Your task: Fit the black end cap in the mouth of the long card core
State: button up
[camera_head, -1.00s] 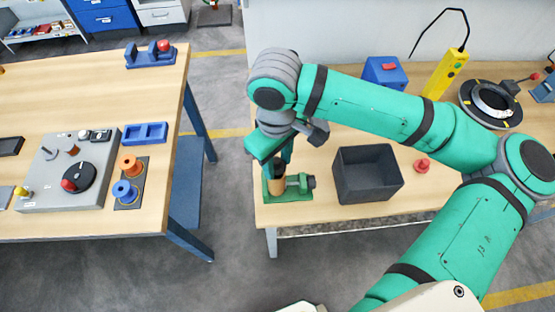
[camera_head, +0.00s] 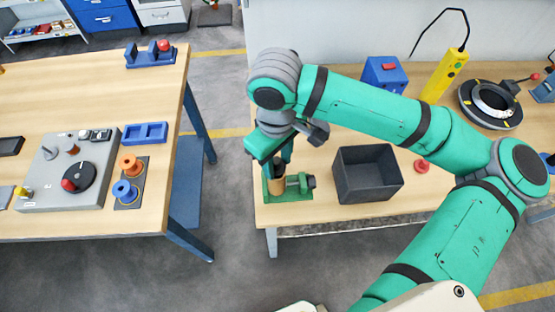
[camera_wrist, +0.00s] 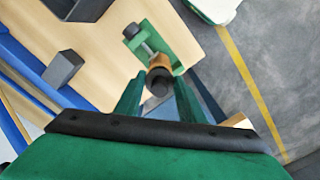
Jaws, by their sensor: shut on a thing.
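The long card core (camera_head: 276,186) is brown and stands in a green clamp fixture (camera_head: 299,184) at the front left corner of the right bench. In the wrist view the core (camera_wrist: 164,63) shows its upper end towards the camera. My gripper (camera_head: 283,158) is over the core. The black end cap (camera_wrist: 159,83) is between its fingertips, and the gripper (camera_wrist: 158,95) is shut on it. The cap is at or just above the core's mouth. I cannot tell whether it is inside, as the fingers and the cap hide the mouth.
A dark open bin (camera_head: 367,188) stands right of the fixture, with a red knob-like part (camera_head: 422,166) beyond it. A blue box (camera_head: 384,73) and yellow pendant (camera_head: 445,75) stand behind my arm. A floor gap separates the left bench (camera_head: 90,223).

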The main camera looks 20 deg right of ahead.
aim_at(277, 162)
jog(key=shift+f, duration=1)
dwell(0.4)
jog(key=o, duration=1.1)
jog(key=shift+r, duration=0.1)
notch_tip(277, 162, up, 11)
jog(key=shift+f, duration=0.15)
